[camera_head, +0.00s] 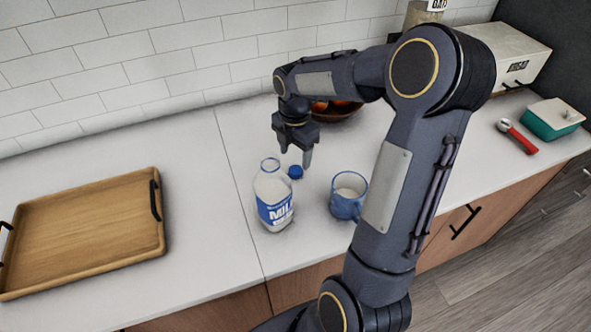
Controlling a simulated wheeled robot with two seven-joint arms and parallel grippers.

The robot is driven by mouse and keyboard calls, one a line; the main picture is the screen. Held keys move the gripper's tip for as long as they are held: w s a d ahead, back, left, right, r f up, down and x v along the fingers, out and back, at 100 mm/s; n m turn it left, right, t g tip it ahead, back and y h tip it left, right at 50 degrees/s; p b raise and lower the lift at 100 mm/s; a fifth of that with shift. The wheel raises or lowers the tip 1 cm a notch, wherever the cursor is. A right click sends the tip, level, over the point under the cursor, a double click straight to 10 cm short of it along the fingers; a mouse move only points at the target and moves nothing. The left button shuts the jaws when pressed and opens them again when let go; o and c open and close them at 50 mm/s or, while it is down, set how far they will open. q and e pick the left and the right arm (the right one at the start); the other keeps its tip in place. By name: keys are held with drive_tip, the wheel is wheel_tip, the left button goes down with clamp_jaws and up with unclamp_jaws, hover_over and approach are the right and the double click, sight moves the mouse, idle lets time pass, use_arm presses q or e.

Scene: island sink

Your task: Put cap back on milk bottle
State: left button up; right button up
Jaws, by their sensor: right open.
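The milk bottle (273,197) stands upright on the white counter, with a blue and white label and an uncapped mouth. The blue cap (295,172) is just right of the bottle's neck in the picture; it appears to lie on the counter behind the bottle. My right gripper (296,160) points down above and beside the cap, fingers apart. My left gripper is not in view.
A wooden tray (85,235) lies at the left. A fruit bowl (335,112), bread box (508,55), red-handled tool (517,136) and green container (553,119) are farther back or right.

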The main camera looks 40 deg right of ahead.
sight(295, 170)
drive_tip(key=shift+f, duration=0.1)
wheel_tip(295, 170, down, 5)
drive_tip(key=shift+f+p, duration=0.1)
drive_tip(key=shift+p, duration=0.4)
drive_tip(key=c, duration=1)
